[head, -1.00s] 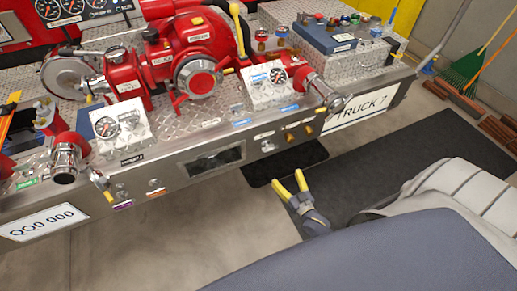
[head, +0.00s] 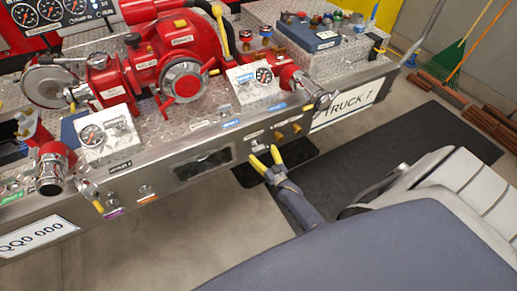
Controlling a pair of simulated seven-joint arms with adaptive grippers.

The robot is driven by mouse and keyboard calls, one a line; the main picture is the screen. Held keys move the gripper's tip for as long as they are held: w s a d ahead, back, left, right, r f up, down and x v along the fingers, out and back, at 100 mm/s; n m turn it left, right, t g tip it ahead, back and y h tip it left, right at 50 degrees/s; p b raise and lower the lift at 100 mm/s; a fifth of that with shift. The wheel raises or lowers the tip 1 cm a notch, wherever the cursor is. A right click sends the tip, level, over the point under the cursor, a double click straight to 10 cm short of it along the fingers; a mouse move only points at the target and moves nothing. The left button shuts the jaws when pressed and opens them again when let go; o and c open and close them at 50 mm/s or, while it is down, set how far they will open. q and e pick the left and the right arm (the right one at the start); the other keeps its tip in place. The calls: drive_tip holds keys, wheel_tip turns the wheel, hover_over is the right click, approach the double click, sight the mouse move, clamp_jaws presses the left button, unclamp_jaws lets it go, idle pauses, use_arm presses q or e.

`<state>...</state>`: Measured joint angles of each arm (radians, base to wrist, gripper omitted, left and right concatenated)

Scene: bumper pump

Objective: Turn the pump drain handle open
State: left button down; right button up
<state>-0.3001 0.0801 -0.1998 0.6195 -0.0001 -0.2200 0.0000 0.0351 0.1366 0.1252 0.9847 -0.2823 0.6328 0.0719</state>
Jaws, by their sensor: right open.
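The red pump (head: 172,68) sits on the diamond-plate bumper deck. On the bumper's front face, a small silver fitting (head: 260,146) under a white label sits just behind my right gripper; I cannot read the label, so I cannot tell if it is the pump drain handle. My right gripper (head: 265,156) has yellow fingers, spread open and empty, pointing up at the bumper face. It overlaps the fitting's lower edge in the picture; contact cannot be told. Another small lever with a yellow tip (head: 98,206) hangs at the bumper's left front. My left gripper is not in view.
Two brass-coloured knobs (head: 286,132) sit right of the fitting. A dark recessed opening (head: 203,165) is to its left. A silver-capped outlet (head: 318,97) projects at the bumper's right end. The floor in front of the bumper (head: 190,235) is clear.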

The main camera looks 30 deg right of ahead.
sight(260, 150)
drive_tip(key=shift+w+d, duration=0.15)
drive_tip(key=shift+w, duration=1.9)
